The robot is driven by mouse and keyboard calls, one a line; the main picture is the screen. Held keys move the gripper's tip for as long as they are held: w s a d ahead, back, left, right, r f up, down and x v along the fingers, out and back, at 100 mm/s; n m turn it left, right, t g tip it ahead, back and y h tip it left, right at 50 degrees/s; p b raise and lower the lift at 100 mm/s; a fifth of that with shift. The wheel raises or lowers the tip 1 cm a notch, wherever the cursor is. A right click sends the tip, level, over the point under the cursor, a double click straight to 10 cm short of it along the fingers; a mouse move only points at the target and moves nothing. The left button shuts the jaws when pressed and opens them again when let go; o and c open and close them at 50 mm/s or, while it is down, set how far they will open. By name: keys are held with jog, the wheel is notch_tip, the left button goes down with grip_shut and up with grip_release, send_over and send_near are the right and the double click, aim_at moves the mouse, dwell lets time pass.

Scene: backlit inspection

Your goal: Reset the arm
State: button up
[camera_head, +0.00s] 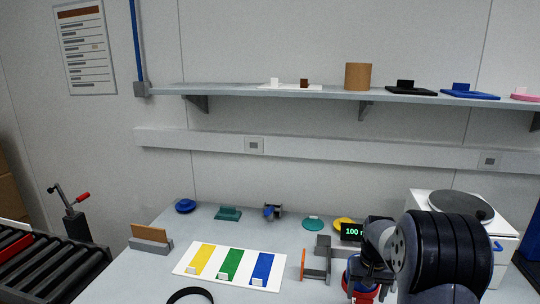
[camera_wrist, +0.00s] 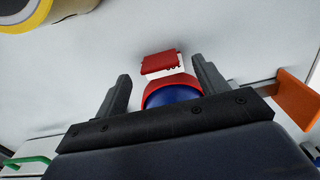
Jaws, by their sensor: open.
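My gripper (camera_wrist: 163,88) is open in the wrist view, its two dark fingers spread apart. A red-rimmed thing with a blue rounded middle (camera_wrist: 175,95) shows between and beyond the fingers, with a white block and a red piece (camera_wrist: 160,62) past it. I see no finger touching them, though the gripper body hides their near side. In the head view my dark arm reaches over the right part of the table (camera_head: 180,250). There the arm hides most of the gripper; red and blue parts (camera_head: 365,297) show below it.
A grey fixture with an orange plate (camera_head: 303,265) stands left of my arm. A display (camera_head: 352,231) and a white unit with a round dark top (camera_head: 422,200) are close by. A colour-striped board (camera_head: 190,268) lies left. A loaded shelf (camera_head: 230,90) hangs behind.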

notch_tip(320, 180, up, 6)
jog(key=p, duration=0.2)
jog(key=shift+f+p, duration=0.25)
jog(key=shift+p, duration=0.05)
